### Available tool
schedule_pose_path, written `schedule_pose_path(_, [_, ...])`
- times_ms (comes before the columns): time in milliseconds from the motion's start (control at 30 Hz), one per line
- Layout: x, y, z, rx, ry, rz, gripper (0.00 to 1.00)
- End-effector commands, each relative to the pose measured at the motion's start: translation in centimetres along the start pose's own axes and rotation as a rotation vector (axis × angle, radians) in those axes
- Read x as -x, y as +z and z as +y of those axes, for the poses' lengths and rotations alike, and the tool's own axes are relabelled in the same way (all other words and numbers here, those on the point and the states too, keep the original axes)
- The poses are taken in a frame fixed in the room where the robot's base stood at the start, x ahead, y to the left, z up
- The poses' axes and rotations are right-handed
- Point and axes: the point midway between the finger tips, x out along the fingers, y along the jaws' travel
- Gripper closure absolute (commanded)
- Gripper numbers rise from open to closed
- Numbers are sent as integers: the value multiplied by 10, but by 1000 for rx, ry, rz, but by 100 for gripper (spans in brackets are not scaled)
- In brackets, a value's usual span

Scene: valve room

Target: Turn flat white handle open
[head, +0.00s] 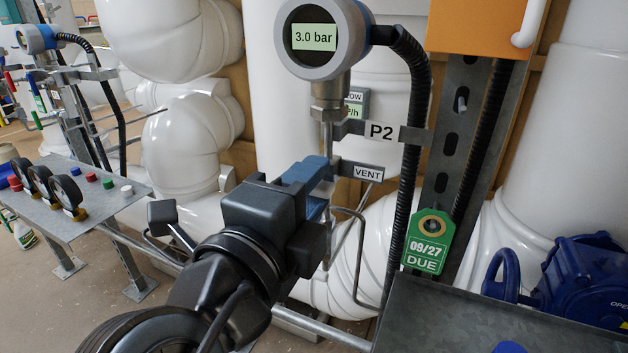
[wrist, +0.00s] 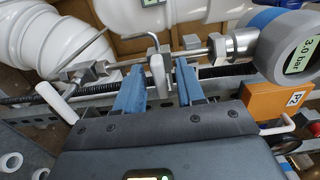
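My gripper (head: 318,188) is in front of the tubing below the P2 gauge, beside the VENT label. In the wrist view, its two blue fingers (wrist: 159,70) are open. A whitish lever handle (wrist: 157,76) stands between them, with a visible gap on each side. The handle sits by a thin metal tube line under the gauge fitting. Its valve body is partly hidden, and the gripper hides the handle in the head view. Another white handle (wrist: 57,102) is on a fitting left of my fingers, apart from them.
The gauge (head: 320,38) reads 3.0 bar above my gripper. An orange box (head: 475,25) is at top right, with a green tag (head: 428,240) below it. A bent metal rod (wrist: 143,38) is just beyond the fingers. A blue device (head: 588,280) is at lower right.

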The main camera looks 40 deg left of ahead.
Motion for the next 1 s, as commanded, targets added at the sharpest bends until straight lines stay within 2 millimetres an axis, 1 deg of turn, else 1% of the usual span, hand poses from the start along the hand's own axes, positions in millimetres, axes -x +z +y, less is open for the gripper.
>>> schedule_pose_path(33, [-4, 0, -1, 0, -1, 0, 62])
schedule_pose_path(133, [-8, 0, 0, 1, 0, -1, 62])
schedule_pose_path(400, [-9, 0, 0, 0, 0, -1, 63])
schedule_pose_path(800, [-9, 0, 0, 1, 0, -1, 100])
schedule_pose_path(1000, [-9, 0, 1, 2, 1, -1, 100])
